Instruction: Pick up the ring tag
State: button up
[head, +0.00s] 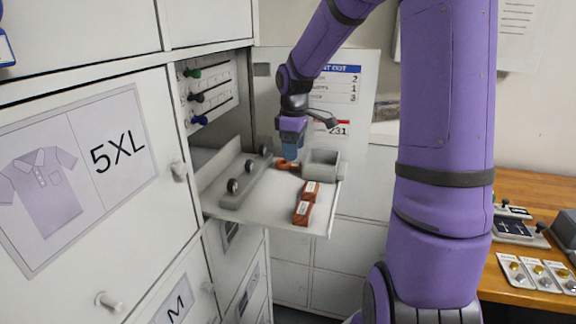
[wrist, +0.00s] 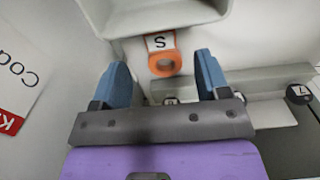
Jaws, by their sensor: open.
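The ring tag (wrist: 154,67) is an orange ring with a white label marked "S". In the wrist view it appears between the two blue fingers, near the level of their tips. In the head view the orange ring tag (head: 286,164) sits at the back of the pulled-out white shelf, just under my gripper (head: 291,152). My gripper (wrist: 161,60) is open, with a gap on both sides of the ring. Nothing is held. I cannot tell from these views whether the fingertips are level with the ring in depth.
A grey open box (head: 322,166) stands right beside the ring tag. Two red-brown labelled blocks (head: 303,212) lie on the shelf (head: 262,216). A grey rail (head: 245,183) with black round knobs runs along its left. Cabinet doors (head: 80,160) stand close at left.

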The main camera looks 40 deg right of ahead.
aim_at(294, 163)
notch_tip(294, 163, down, 4)
jog(key=shift+s, duration=0.15)
jog(key=shift+c, duration=0.2)
jog(key=c, duration=1)
